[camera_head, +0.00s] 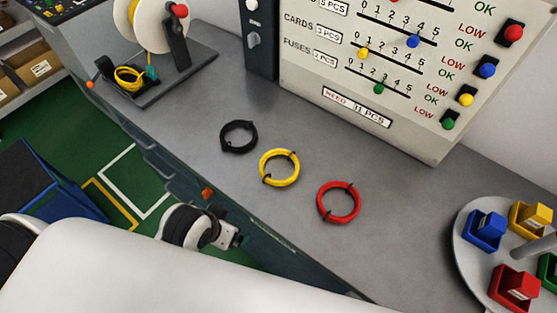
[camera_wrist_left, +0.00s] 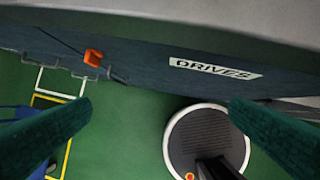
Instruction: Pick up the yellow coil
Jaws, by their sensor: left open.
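The yellow coil (camera_head: 279,167) lies flat on the grey bench, a ring with small dark ties. It sits between a black coil (camera_head: 238,136) and a red coil (camera_head: 338,202), apart from both. In the head view, part of my left wrist shows beside the bench's front edge, left of and nearer than the yellow coil; its fingers are not clear there. In the left wrist view, my left gripper (camera_wrist_left: 162,125) has its two dark green fingers wide apart with nothing between them. No coil shows in that view. My right gripper is not in view.
The bench front (camera_wrist_left: 140,52) with an orange part (camera_wrist_left: 93,57) crosses the left wrist view. A spool stand (camera_head: 165,70) is at the back left, a sloped count panel (camera_head: 370,110) behind the coils. A round tray (camera_head: 468,245) with coloured bins stands at right.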

